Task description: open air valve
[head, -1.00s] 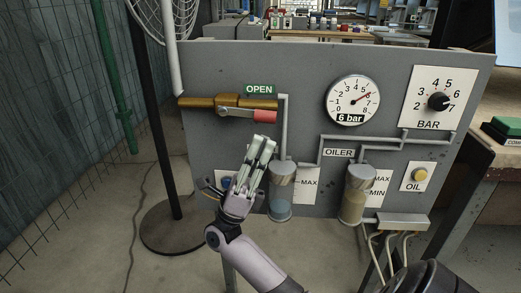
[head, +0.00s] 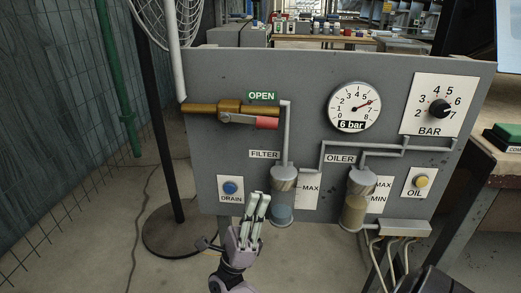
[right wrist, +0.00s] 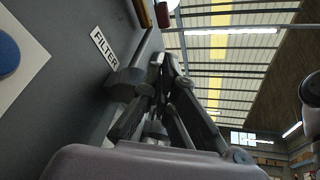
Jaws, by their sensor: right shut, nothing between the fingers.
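The air valve is a brass pipe fitting (head: 228,106) at the upper left of the grey panel. Its lever has a red grip (head: 266,123) and lies nearly along the pipe, pointing right, under a green OPEN sign (head: 262,96). My right gripper (head: 259,197) is below the valve, in front of the panel's lower edge, beside the filter bowl (head: 283,196). It is shut and empty, apart from the lever. In the right wrist view its fingers (right wrist: 165,62) point up along the panel near the FILTER label (right wrist: 104,46). My left gripper is not in view.
The round gauge (head: 353,107) reads about 6 bar. A black BAR knob (head: 439,108), a blue DRAIN button (head: 230,188), a yellow OIL button (head: 421,181) and the oiler bowl (head: 356,199) are on the panel. A fan stand (head: 160,140) stands at the left.

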